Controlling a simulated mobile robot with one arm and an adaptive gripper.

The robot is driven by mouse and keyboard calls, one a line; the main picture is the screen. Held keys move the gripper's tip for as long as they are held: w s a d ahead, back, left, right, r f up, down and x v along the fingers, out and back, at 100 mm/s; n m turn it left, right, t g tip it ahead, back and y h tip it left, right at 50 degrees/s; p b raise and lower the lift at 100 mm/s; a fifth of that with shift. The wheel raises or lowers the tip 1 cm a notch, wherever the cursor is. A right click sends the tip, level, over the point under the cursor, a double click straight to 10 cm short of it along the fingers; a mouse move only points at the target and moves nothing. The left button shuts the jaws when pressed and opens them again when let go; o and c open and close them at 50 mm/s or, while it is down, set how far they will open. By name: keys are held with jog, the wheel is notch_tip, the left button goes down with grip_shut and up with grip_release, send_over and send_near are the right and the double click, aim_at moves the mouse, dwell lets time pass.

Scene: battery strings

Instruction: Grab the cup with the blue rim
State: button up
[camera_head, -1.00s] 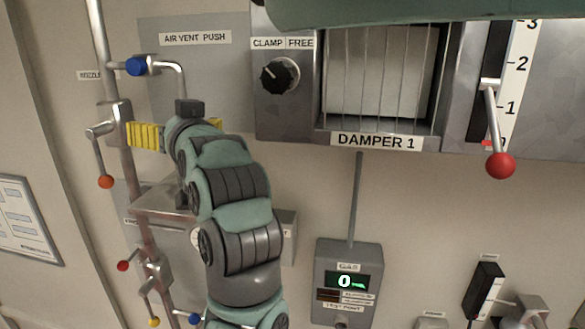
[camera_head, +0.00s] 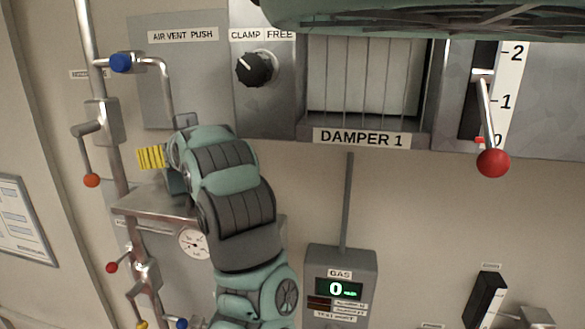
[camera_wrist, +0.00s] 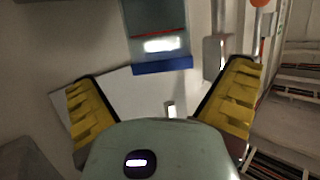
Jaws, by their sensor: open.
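A pale, see-through cup-like vessel with a blue rim (camera_wrist: 162,67) is at the top middle of the wrist view. A thin red line and a bright patch show on it. My gripper (camera_wrist: 165,76) is open, with one yellow finger on each side of the picture; the blue rim lies between and ahead of them, and I see no finger touching it. In the head view only a yellow finger of my gripper (camera_head: 151,157) shows, beside the pipe and just above a metal shelf; my arm hides the rest. I cannot make out the cup there.
A metal shelf (camera_head: 155,202) is under my gripper, with a dial gauge (camera_head: 194,244) below it. A vertical pipe (camera_head: 103,120) with an orange-knobbed lever (camera_head: 91,180) stands at the left. The damper box (camera_head: 365,80) is at the upper right.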

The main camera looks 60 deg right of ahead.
jog(key=x, duration=0.4)
jog(key=shift+w+a+b, duration=0.1)
jog(key=shift+a+b, duration=0.15)
jog(key=shift+b, duration=0.1)
jog(key=shift+w+d+f, duration=0.15)
jog(key=shift+w+d, duration=0.2)
jog(key=shift+w, duration=0.15)
jog(key=c, duration=1.2)
